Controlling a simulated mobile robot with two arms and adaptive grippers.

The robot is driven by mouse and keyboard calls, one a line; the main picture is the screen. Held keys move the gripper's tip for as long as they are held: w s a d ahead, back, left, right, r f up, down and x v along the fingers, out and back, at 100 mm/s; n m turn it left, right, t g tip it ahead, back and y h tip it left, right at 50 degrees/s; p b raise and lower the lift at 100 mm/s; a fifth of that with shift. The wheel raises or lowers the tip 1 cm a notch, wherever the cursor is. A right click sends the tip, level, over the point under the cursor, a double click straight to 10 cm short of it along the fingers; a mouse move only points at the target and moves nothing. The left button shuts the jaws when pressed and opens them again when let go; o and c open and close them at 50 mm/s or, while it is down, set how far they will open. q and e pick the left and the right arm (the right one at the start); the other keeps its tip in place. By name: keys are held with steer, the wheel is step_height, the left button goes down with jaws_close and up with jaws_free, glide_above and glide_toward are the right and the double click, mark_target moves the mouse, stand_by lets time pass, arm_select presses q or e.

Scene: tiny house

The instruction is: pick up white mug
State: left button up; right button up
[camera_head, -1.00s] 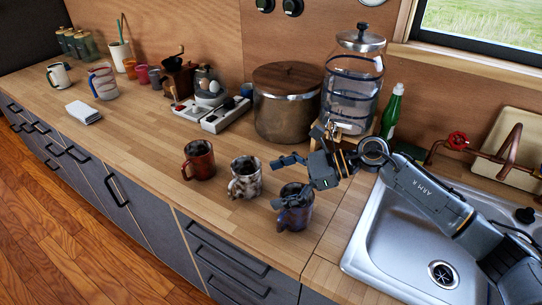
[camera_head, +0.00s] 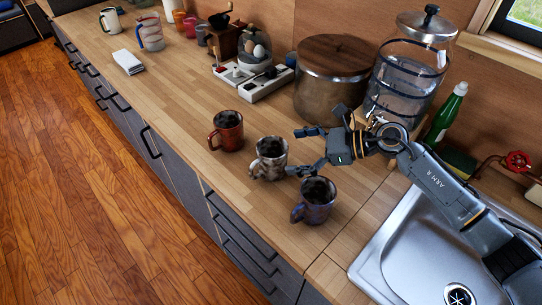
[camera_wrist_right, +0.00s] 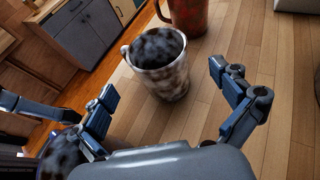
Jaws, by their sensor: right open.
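A white mug with dark mottling (camera_head: 270,158) stands upright on the wooden counter between a red mug (camera_head: 228,131) and a blue-brown mug (camera_head: 315,200). My right gripper (camera_head: 297,151) is open and empty just to the right of the white mug, its fingers pointing at it. In the right wrist view the white mug (camera_wrist_right: 163,82) lies ahead of the spread fingers, handle to the left, and I see no contact. The red mug (camera_wrist_right: 188,14) is behind it there. My left gripper is not in view.
A large wood-lidded pot (camera_head: 336,78) and a glass dispenser (camera_head: 405,78) stand behind the gripper. The sink (camera_head: 408,250) is at right. A white cloth (camera_head: 128,62) and a cream mug (camera_head: 110,20) are farther left.

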mark_target(271, 153)
steer(key=shift+w+a+f, duration=0.15)
steer(key=shift+a+f, duration=0.1)
steer(key=shift+a, duration=0.2)
steer(key=p+x, duration=0.1)
steer(key=x, duration=0.3)
steer(key=shift+a+p, duration=0.3)
steer(key=shift+a, duration=0.1)
steer(key=shift+w+a+f, duration=0.15)
steer(key=shift+f, duration=0.05)
steer(key=c, duration=1.5)
steer(key=shift+r, duration=0.1)
